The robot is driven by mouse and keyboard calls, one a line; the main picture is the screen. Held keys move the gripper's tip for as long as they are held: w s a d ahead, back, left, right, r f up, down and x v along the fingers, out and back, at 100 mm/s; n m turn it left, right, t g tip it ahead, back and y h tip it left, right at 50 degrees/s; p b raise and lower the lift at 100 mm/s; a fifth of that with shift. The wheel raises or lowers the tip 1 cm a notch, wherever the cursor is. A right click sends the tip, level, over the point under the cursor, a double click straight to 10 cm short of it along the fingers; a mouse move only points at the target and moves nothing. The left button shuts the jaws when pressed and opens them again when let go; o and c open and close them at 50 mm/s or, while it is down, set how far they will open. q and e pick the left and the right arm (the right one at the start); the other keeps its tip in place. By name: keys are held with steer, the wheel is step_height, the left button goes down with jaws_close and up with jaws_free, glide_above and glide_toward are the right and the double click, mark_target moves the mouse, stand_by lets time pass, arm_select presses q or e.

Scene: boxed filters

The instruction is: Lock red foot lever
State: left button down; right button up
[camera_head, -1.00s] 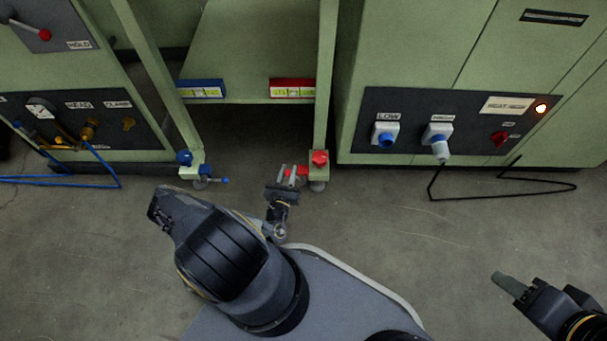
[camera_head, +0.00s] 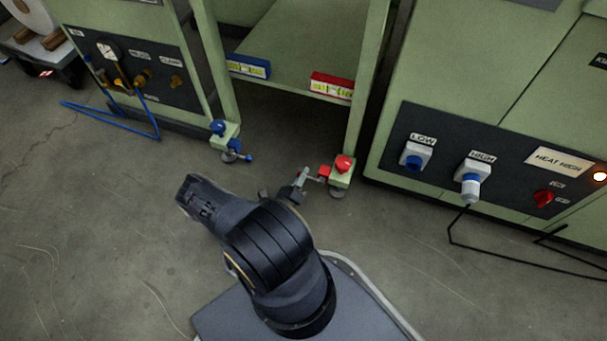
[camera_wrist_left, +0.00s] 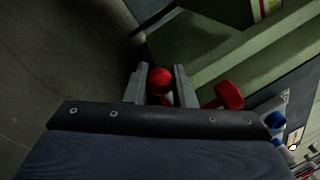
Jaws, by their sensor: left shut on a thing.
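The red foot lever (camera_head: 324,172) juts left from the foot of a green frame leg, under a red knob (camera_head: 344,163). My left gripper (camera_head: 303,177) is at the lever's outer end, low over the floor. In the left wrist view the lever's round red end (camera_wrist_left: 160,79) sits between the two grey fingers, and the red knob (camera_wrist_left: 228,95) is to their right, outside them. The gripper is shut on the lever. The fingers hide part of the lever, so its exact angle is hard to tell. My right gripper is out of view.
A blue knob (camera_head: 218,127) and blue lever (camera_head: 247,157) are on the other leg's foot. A cabinet with LOW (camera_head: 413,156) and HIGH (camera_head: 470,178) plugs stands right, its black cable (camera_head: 452,236) on the floor. A blue hose (camera_head: 110,118) lies left. Floor between is open.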

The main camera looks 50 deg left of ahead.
arm_select(q)
steer(key=shift+f+n, duration=0.3)
steer(key=shift+n, duration=0.2)
steer(key=c, duration=1.3)
jaws_free()
steer(key=p+v, duration=0.1)
steer(key=v, duration=0.6)
steer(key=shift+s+d+f+p, duration=0.1)
steer(key=shift+s+d+p, duration=0.15)
steer(key=shift+p, duration=0.15)
